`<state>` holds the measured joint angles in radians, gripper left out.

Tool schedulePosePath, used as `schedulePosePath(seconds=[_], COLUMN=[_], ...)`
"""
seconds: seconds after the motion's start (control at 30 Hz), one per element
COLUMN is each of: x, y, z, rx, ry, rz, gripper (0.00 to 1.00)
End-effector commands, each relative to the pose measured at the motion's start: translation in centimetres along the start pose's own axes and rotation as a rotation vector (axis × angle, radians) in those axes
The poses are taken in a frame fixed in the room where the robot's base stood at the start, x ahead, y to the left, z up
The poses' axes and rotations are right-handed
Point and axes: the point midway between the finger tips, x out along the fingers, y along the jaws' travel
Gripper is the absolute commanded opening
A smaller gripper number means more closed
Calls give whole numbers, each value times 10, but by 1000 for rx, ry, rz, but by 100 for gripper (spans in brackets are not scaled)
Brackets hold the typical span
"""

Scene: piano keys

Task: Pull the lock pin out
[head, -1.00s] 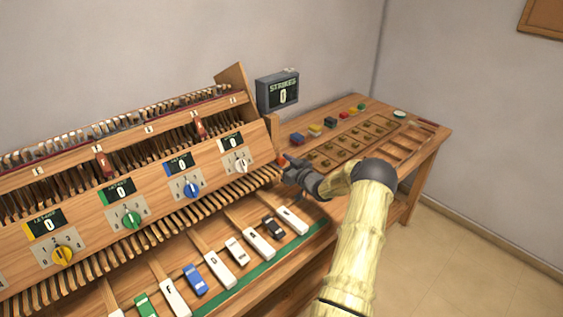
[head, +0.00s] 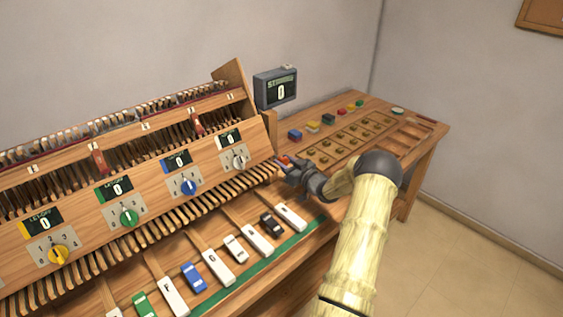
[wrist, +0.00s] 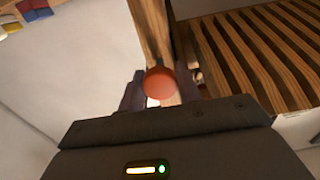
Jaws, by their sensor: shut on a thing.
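The lock pin shows as a round orange-red knob (wrist: 160,83) in the wrist view, between the two dark fingers of my gripper (wrist: 163,93). My gripper is shut on it. In the head view the knob (head: 284,158) is a small orange spot at my gripper's tip (head: 281,163), just off the right end of the wooden key case (head: 215,163). The pin's shaft is hidden behind the knob, so I cannot tell how much of it is still in the wood.
Dials and displays line the case front, with coloured keys (head: 217,267) below. A strikes display (head: 275,88) stands behind. The side table (head: 420,128) at the right holds small coloured blocks (head: 328,119) and a slotted tray.

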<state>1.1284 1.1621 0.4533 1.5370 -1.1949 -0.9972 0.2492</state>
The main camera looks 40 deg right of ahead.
Motion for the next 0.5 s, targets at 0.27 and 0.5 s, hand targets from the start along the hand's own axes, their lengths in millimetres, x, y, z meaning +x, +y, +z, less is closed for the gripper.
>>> schedulePosePath(seconds=[0.27,0.5], x=[-4,-2], y=[3,1], z=[5,3], rx=[2,1], ry=[-10,-7], rz=[5,2], gripper=[47,54])
